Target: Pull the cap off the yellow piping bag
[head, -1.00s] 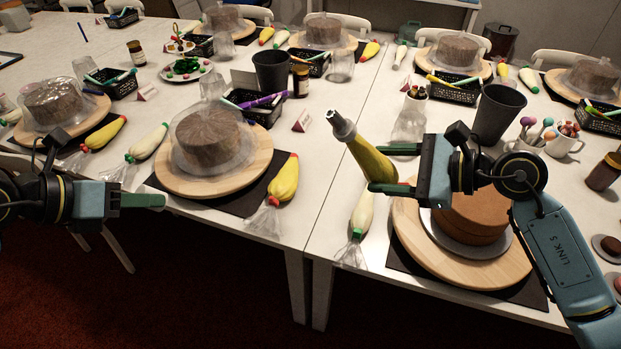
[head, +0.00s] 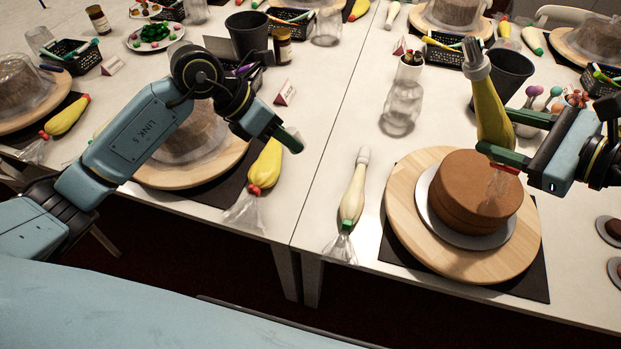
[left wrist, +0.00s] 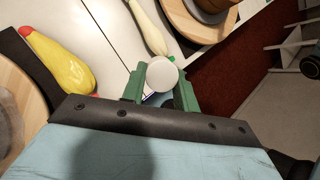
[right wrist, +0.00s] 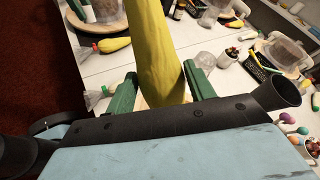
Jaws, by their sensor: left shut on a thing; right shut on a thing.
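My right gripper (head: 516,148) is shut on the yellow piping bag (head: 488,108) and holds it nearly upright, above and behind the bare brown cake. The bag's grey metal nozzle (head: 475,58) points up and shows no white cap. The bag's yellow body also fills the middle of the right wrist view (right wrist: 155,50) between the green fingers. My left gripper (head: 292,140) is well apart from that bag, above the table near another yellow bag. In the left wrist view it is shut on a round white cap (left wrist: 162,74); the head view hides this cap.
The brown cake (head: 474,195) stands on a wooden turntable (head: 410,235). A cream bag (head: 352,195) lies left of it. A clear bottle (head: 402,108) and a dark cup (head: 508,75) stand behind. Another yellow bag (head: 266,163) lies near the left gripper.

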